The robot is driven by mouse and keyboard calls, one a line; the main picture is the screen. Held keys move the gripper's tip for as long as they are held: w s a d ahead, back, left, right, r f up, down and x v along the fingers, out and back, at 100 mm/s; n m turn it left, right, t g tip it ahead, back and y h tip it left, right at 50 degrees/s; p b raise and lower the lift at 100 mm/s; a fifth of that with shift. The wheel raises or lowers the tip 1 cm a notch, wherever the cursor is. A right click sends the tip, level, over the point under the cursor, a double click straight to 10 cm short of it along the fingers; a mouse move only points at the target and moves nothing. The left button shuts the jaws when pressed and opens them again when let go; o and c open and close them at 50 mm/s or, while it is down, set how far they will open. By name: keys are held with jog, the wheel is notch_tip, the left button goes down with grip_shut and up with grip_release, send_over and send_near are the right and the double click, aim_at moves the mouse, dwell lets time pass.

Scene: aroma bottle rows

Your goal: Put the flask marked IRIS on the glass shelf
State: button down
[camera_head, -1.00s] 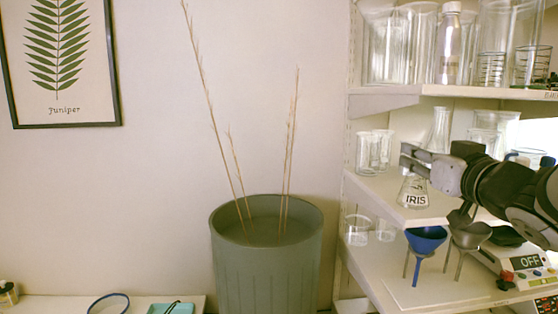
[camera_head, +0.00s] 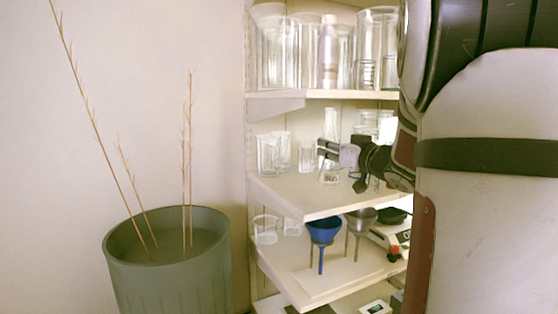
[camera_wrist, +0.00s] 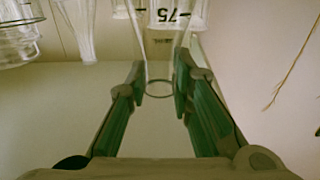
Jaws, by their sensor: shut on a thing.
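The clear conical flask (camera_head: 329,174) is between the fingers of my gripper (camera_head: 330,150); its dark label is too small to read now, but it read IRIS earlier. My gripper is shut on its neck, and the flask looks upright. In the wrist view, the thin glass ring of its mouth (camera_wrist: 160,95) shows between my two fingers. The flask is over the middle shelf (camera_head: 290,192), close to other glassware; I cannot tell whether its base touches the board.
Glass beakers (camera_head: 268,155) stand left of the flask on the middle shelf, and a small glass (camera_head: 307,157) is close beside it. Large beakers (camera_head: 280,50) fill the shelf above. A blue funnel (camera_head: 323,230) stands below. The middle shelf's front is clear.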

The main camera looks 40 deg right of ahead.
aim_at(333, 162)
jog(key=shift+f, duration=1.75)
jog(key=shift+f, duration=0.1)
jog(key=c, duration=1.4)
grip_release()
